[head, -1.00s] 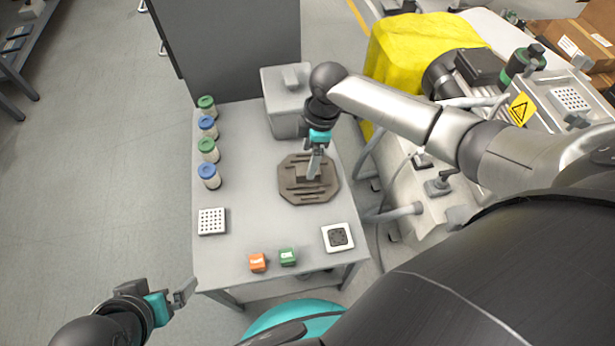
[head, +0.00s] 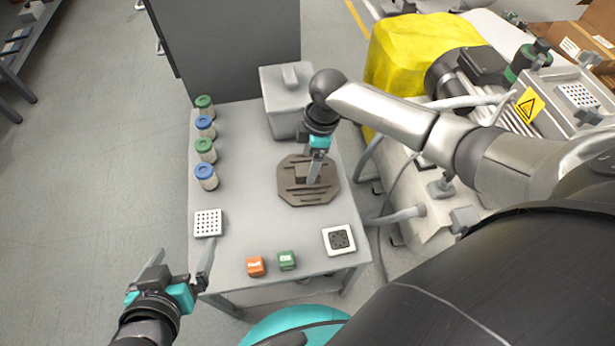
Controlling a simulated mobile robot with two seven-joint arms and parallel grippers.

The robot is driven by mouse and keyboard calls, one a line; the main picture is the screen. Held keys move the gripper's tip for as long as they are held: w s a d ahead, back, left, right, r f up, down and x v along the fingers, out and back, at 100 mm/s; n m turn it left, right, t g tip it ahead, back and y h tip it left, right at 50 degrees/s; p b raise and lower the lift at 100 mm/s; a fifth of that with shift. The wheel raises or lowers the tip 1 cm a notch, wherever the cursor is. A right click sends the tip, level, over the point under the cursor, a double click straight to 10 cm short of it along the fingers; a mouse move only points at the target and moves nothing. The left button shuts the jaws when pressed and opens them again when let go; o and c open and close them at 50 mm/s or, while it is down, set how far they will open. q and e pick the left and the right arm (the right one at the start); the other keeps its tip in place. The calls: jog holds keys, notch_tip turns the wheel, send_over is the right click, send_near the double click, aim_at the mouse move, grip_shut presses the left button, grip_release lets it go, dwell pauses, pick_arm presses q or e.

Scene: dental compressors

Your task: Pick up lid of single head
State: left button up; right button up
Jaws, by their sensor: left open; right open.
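A brown octagonal ribbed part (head: 309,196) with a raised block in its middle lies flat on the grey table; it looks like the lid of the single head. My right gripper (head: 314,176) points down over this block, its fingers at the block. It is open; whether the fingers touch the block I cannot tell, and the wrist and fingers hide some of the part. My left gripper (head: 183,262) is open and empty off the table's front left corner, with its fingers spread and pointing away from me.
On the table (head: 250,190) stand a grey lidded box (head: 286,100), several capped jars (head: 206,150) along the left, a white perforated block (head: 208,223), a white-framed black square (head: 339,240), an orange cube (head: 255,266) and a green cube (head: 287,260). Machinery (head: 440,185) stands right. The table's middle is clear.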

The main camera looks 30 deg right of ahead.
jog(key=shift+w+a+f+b, duration=0.1)
jog(key=shift+f+b, duration=0.4)
jog(key=shift+f, duration=0.35)
pick_arm(q)
jog(key=shift+w+d+r+t+h, duration=0.2)
jog(key=shift+d+t+h, duration=0.1)
jog(key=shift+d+t, duration=0.2)
jog(key=shift+w+d+r+t+h, duration=0.15)
jog(key=shift+d+t+h, duration=0.15)
jog(key=shift+d+t, duration=0.2)
jog(key=shift+w+d+r+t+h, duration=0.1)
jog(key=shift+d+r+t+h, duration=0.15)
jog(key=shift+d+t, duration=0.25)
pick_arm(e)
jog(key=shift+f, duration=0.35)
jog(key=shift+c, duration=0.2)
grip_shut()
jog(key=shift+r, duration=0.1)
